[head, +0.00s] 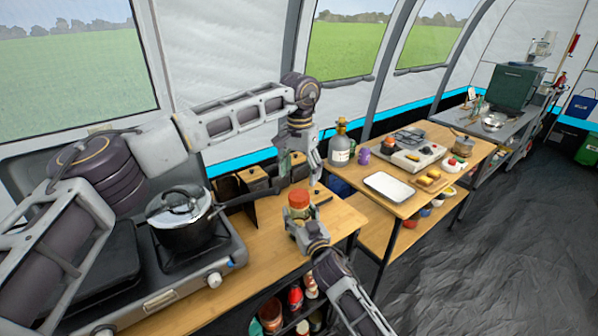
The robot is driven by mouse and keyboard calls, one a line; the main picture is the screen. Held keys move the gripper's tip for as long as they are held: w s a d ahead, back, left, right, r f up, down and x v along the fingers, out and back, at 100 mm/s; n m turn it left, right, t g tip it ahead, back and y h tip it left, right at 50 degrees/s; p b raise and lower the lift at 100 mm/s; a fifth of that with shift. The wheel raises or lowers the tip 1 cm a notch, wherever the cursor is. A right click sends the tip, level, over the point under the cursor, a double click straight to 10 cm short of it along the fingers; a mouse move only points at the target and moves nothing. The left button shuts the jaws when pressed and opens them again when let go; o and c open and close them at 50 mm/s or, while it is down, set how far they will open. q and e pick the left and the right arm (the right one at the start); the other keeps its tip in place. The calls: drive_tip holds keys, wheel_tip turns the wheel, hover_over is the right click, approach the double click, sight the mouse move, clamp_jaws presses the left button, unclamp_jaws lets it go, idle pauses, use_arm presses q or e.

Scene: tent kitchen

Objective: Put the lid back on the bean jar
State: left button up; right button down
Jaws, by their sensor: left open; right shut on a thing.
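The bean jar (298,212) is a small clear jar with an orange-red top (299,197), near the right end of the wooden counter. Whether that top is a lid or the jar's contents is too small to tell. My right gripper (298,225) comes from the lower right and is shut around the jar's lower part, which it partly hides. The jar looks upright. My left gripper (302,166) points down above the jar, open, with a gap between it and the orange-red top. No separate lid can be made out.
A pot (187,222) with a glass lid sits on the stove at left, its handle pointing toward the jar. Wooden boxes (254,180) stand behind the jar. A bottle (340,148) and a white tray (389,187) are on the neighbouring table.

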use_arm(q)
drive_tip(key=n, duration=0.4)
drive_tip(key=shift+r+n, duration=0.15)
drive_tip(key=shift+n, duration=0.25)
drive_tip(key=n, duration=1)
drive_tip(key=shift+s, duration=0.1)
drive_tip(key=n, duration=0.5)
drive_tip(key=shift+a, duration=0.1)
drive_tip(key=n, duration=1)
drive_tip(key=shift+s, duration=0.1)
drive_tip(key=n, duration=0.5)
drive_tip(key=shift+n, duration=2.6)
